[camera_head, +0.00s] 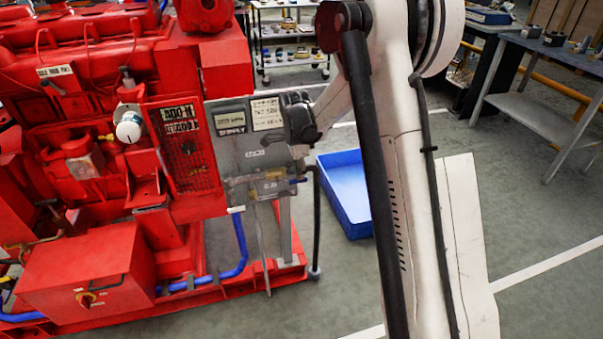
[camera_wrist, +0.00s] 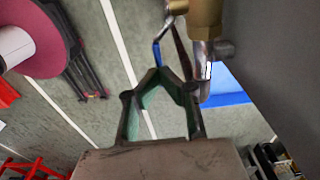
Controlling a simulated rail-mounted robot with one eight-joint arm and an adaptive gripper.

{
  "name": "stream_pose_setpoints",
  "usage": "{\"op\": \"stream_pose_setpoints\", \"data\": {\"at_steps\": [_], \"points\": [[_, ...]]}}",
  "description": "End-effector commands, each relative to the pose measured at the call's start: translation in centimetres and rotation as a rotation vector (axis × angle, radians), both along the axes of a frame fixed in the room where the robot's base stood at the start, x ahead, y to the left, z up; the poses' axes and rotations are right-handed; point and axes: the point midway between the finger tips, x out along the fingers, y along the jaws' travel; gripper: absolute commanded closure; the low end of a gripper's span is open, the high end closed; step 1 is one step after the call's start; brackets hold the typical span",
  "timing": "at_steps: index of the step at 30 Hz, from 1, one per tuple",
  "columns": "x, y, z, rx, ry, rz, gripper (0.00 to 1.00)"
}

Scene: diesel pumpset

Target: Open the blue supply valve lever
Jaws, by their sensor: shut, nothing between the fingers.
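The blue valve lever (camera_wrist: 156,48) is a thin bent strip in the wrist view, running down from beside a brass valve body (camera_wrist: 206,18). Its lower end meets my gripper's fingertips in the picture; I cannot tell whether they touch. My gripper (camera_wrist: 168,76) is shut and empty, its dark green-lined fingers pointing up toward the lever. In the head view, a small blue piece (camera_head: 297,181) shows at the right of the brass fittings (camera_head: 268,186) on the grey panel (camera_head: 250,155). The dark end of my arm (camera_head: 298,118) is in front of the panel's upper right.
The red pumpset (camera_head: 85,110) fills the left of the head view. A blue tray (camera_head: 345,185) lies on the floor right of the panel. A metal pipe (camera_wrist: 203,75) hangs below the valve, close to my right finger. A workbench (camera_head: 545,60) stands far right.

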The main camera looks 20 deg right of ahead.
Motion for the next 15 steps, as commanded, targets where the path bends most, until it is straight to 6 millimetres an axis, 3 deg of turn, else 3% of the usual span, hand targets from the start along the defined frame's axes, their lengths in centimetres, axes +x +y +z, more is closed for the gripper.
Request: {"op": "stream_pose_setpoints", "data": {"at_steps": [5,15], "points": [[0.0,0.0,1.7,0.0,0.0,0.0,1.0],[0.0,0.0,8.5,0.0,0.0,0.001,1.0]]}}
